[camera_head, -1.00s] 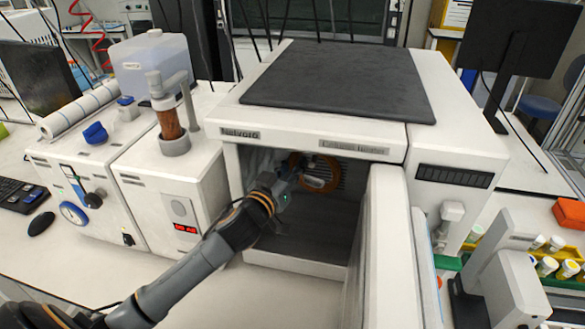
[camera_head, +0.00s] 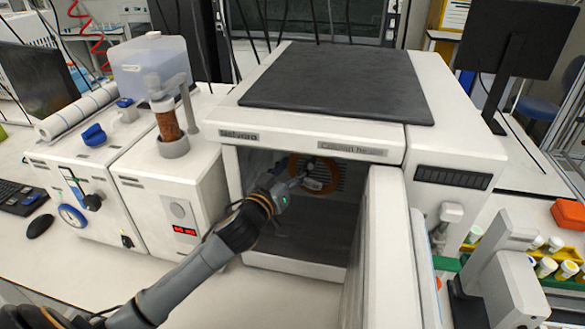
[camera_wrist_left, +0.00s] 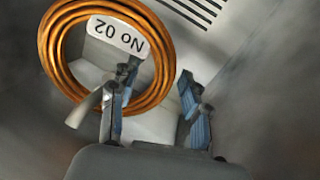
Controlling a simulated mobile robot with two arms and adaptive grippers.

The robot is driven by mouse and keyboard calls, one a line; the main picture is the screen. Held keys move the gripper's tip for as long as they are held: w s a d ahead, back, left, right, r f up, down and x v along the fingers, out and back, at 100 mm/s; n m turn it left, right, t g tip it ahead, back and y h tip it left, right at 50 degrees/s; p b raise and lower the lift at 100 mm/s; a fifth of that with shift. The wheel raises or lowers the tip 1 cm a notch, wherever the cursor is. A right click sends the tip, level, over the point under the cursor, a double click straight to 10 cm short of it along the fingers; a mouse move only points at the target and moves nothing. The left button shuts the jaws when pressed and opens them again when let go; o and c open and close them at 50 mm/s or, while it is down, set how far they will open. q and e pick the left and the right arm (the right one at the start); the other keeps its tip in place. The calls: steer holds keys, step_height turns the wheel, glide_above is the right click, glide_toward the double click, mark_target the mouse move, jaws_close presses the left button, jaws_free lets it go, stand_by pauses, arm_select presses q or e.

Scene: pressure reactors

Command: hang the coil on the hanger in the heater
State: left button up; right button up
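The coil (camera_head: 333,171) is an orange ring with a white label. It is upright near the back wall inside the open heater (camera_head: 300,137). In the left wrist view the coil (camera_wrist_left: 53,50) shows large, with the label "No 02" inside its ring. A pale peg-like part (camera_wrist_left: 86,106) shows at the lower part of the ring; I cannot tell if it carries the coil. My left gripper (camera_head: 299,181) reaches into the heater beside the coil. In the left wrist view its fingers (camera_wrist_left: 158,72) are apart, with the ring's right side between or behind them. My right gripper is not in view.
The heater's open door (camera_head: 390,250) stands right of the opening. The heater floor (camera_head: 305,250) is clear. A white unit with a brown column (camera_head: 168,124) stands left of the heater. A device (camera_head: 500,275) and several vials stand at the right.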

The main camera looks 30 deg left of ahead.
arm_select(q)
steer(key=s, duration=1.2)
